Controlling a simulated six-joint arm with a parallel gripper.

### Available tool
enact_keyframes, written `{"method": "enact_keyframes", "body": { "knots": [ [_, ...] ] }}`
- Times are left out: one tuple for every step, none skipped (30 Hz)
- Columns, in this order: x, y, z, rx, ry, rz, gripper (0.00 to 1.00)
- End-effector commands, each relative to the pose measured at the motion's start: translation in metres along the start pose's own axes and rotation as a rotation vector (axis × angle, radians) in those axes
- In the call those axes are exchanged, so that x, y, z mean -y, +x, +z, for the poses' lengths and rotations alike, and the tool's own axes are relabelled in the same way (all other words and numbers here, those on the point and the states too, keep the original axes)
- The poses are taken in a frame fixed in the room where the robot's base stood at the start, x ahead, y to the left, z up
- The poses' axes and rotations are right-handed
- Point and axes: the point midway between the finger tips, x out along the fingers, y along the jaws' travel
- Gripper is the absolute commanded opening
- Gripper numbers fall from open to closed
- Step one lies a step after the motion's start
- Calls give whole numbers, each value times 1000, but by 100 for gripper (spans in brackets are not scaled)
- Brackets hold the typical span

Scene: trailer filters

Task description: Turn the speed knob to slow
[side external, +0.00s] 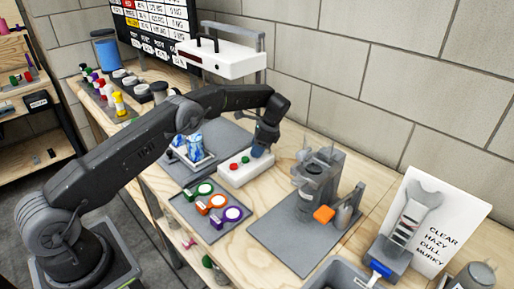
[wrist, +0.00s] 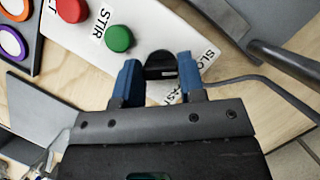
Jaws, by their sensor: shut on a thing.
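The speed knob (wrist: 160,66) is a dark round knob at the end of the white control box (wrist: 150,22). A label beside it is partly readable as "SLO" and "FAST". My gripper (wrist: 160,82) has its blue fingers on either side of the knob, shut on it. In the side external view my gripper (side external: 262,146) reaches down to the right end of the white control box (side external: 236,172), and the knob is hidden there. The knob's pointer direction cannot be made out.
A red button (wrist: 71,9) and a green button (wrist: 118,38) sit on the box near my fingers. A tray of coloured rings (side external: 190,218) lies in front. A grey stand with an orange part (side external: 324,214) is to the right. A cable (wrist: 262,82) runs past the knob.

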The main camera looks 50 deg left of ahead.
Motion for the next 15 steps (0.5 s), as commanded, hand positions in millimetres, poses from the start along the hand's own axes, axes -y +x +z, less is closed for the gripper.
{"method": "enact_keyframes", "body": {
  "knots": [
    [0,0,-1,-5,-10,3,13],
    [0,-1,-1,-4,-15,5,13],
    [0,-1,-1,-4,-21,7,13],
    [0,-1,-1,-4,-25,8,13],
    [0,-1,-1,-4,-29,9,13],
    [0,-1,-1,-4,-31,10,13],
    [0,-1,-1,-4,-33,11,13],
    [0,-1,-1,-4,-34,11,14],
    [0,-1,-1,-4,-35,12,14],
    [0,-1,-1,-4,-35,12,14],
    [0,-1,-1,-4,-35,12,14],
    [0,-1,-1,-4,-35,12,14],
    [0,-1,-1,-4,-35,12,14],
    [0,-1,-1,-4,-35,12,14],
    [0,-1,-1,-4,-35,12,14]
  ]
}}
